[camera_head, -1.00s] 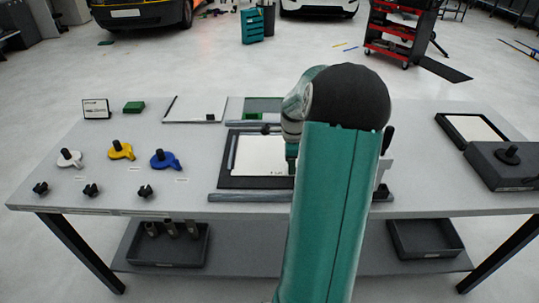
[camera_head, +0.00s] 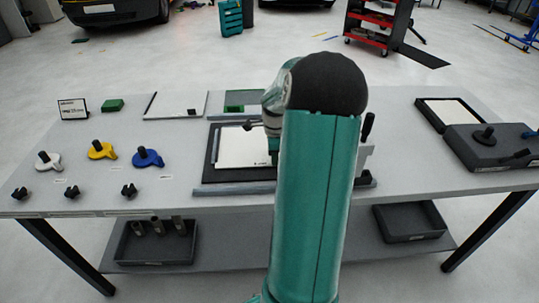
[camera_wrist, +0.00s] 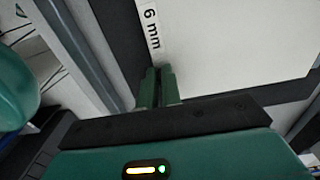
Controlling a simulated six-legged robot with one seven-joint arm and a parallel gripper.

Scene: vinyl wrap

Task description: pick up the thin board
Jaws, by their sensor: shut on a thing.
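The thin board, a white sheet (camera_head: 240,148) labelled "6 mm", lies at the middle of the table over a dark mat (camera_head: 208,165). My arm hides its right part in the head view. The wrist view shows the white sheet (camera_wrist: 230,45) large, with the label along its left edge. My gripper (camera_wrist: 158,75) has its two green fingers close together at the sheet's edge, just below the label. It is shut on the sheet's edge; the exact contact is hard to see. In the head view my arm hides the fingertips.
A grey rail (camera_head: 235,188) runs along the mat's front. White, yellow (camera_head: 100,150) and blue (camera_head: 148,158) knobbed pieces stand at left. Another white panel (camera_head: 170,104) lies behind. A dark tray (camera_head: 433,118) and a dark block (camera_head: 470,150) stand at right.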

